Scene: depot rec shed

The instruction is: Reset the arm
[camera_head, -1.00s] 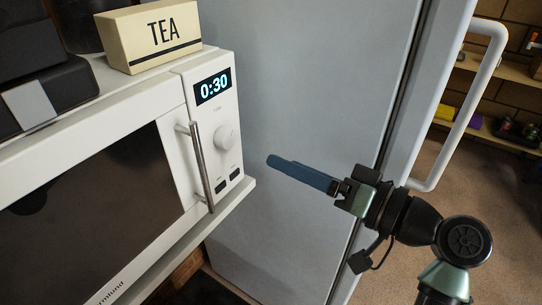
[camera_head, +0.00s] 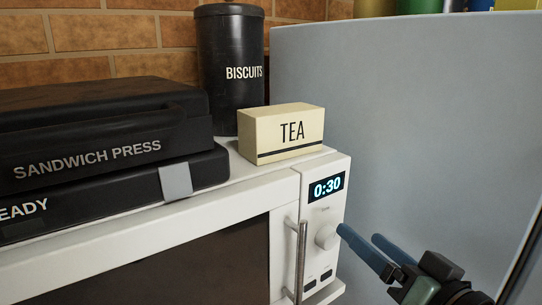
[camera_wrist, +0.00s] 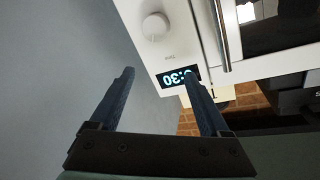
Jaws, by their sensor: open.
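My gripper (camera_head: 362,243) is at the lower right of the head view, in front of the microwave's control panel and the grey fridge side. Its two blue fingers are apart with nothing between them. In the wrist view my gripper (camera_wrist: 158,82) also shows open and empty, and one finger overlaps the display. The white microwave (camera_head: 285,195) has a shut door, a metal bar handle (camera_head: 300,260), a round knob (camera_head: 327,236) and a display (camera_head: 326,187) reading 0:30. The wrist view shows the knob (camera_wrist: 155,27) and display (camera_wrist: 178,78) upside down.
On the microwave stand a cream TEA box (camera_head: 283,132), a black BISCUITS canister (camera_head: 230,70) and a black sandwich press (camera_head: 100,135). A tall grey fridge (camera_head: 400,110) stands to the right, with several containers on top. A brick wall (camera_head: 100,35) is behind.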

